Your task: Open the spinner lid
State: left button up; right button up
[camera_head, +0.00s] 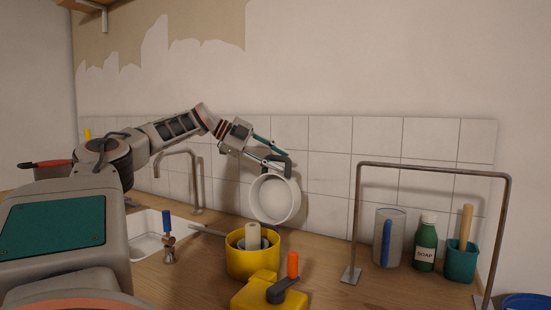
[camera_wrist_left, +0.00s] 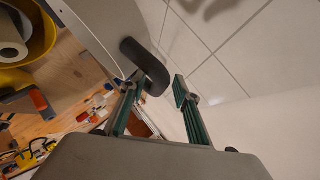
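The yellow spinner (camera_head: 253,258) stands on the counter with its top uncovered, a pale roller (camera_head: 253,236) showing inside. Its round white lid (camera_head: 275,199) stands tipped up above the back rim, hollow side facing the head camera. The lid also shows in the left wrist view (camera_wrist_left: 105,28). My left gripper (camera_head: 284,160) is at the lid's black handle (camera_wrist_left: 147,66). Its fingers are apart on either side of the handle's end, with a narrow gap visible to one finger. The lid's hinge is hard to make out. My right gripper is not in view.
A yellow block with an orange-handled lever (camera_head: 291,265) sits in front of the spinner. A metal frame (camera_head: 433,166) stands at right, near a soap bottle (camera_head: 426,256), clear jar (camera_head: 388,238) and teal cup (camera_head: 461,261). A sink (camera_head: 150,230) and faucet lie left.

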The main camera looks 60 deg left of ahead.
pick_arm(q)
jog(key=v, duration=1.2)
dwell(0.3)
